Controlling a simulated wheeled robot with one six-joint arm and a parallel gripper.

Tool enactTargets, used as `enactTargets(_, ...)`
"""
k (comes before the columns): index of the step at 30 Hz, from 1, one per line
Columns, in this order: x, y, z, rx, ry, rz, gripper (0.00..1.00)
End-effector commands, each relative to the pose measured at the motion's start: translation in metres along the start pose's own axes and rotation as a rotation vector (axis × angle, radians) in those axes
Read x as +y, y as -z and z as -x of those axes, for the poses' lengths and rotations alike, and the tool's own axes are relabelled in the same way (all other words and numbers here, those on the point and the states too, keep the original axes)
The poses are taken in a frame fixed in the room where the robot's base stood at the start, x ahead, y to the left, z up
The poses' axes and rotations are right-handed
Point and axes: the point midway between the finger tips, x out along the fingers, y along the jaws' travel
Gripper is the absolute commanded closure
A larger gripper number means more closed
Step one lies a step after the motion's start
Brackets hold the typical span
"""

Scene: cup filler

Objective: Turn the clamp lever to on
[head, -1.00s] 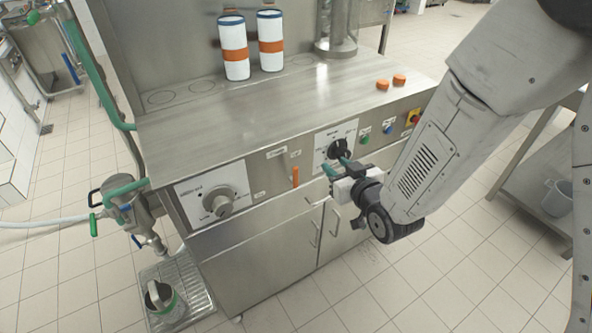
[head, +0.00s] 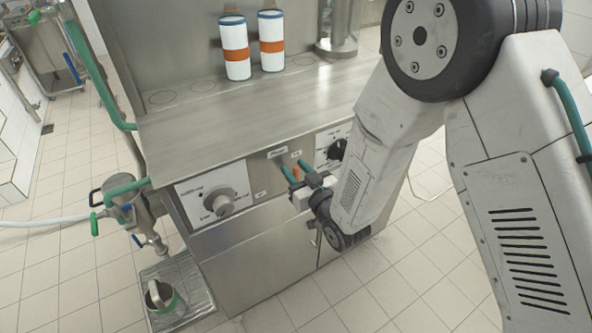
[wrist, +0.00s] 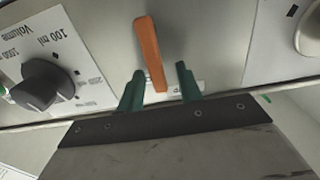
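The clamp lever is a slim orange handle (wrist: 149,50) on the steel front panel. In the wrist view it slants slightly, its lower end between my two green fingertips. My gripper (wrist: 160,88) is open, with a gap on each side of the lever. In the head view my gripper (head: 297,170) is at the panel around the lever, and only a small bit of orange (head: 295,172) shows between the fingers. A small label below the lever in the wrist view is partly hidden by a finger.
A large grey knob (head: 219,202) is on the panel to the left in the head view. The black volume dial (wrist: 47,86) is close beside the lever. Two white bottles with orange bands, one of them here (head: 235,48), stand on the machine top. A metal cup (head: 161,298) stands below the nozzle.

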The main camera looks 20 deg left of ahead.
Motion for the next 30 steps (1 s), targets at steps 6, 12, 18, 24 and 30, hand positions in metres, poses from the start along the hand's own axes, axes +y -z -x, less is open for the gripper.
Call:
enactTargets(6, -0.0001, -0.0002, -0.0019, -0.001, 0.000, 0.000, 0.65)
enactTargets(12, -0.0001, -0.0002, -0.0018, -0.001, 0.000, 0.000, 1.00)
enactTargets(18, -0.0002, -0.0002, -0.0017, -0.001, 0.000, 0.002, 1.00)
enactTargets(24, -0.0025, -0.0005, -0.0017, -0.001, 0.001, 0.042, 1.00)
enactTargets(30, -0.0087, -0.0014, -0.0017, -0.001, 0.003, 0.153, 1.00)
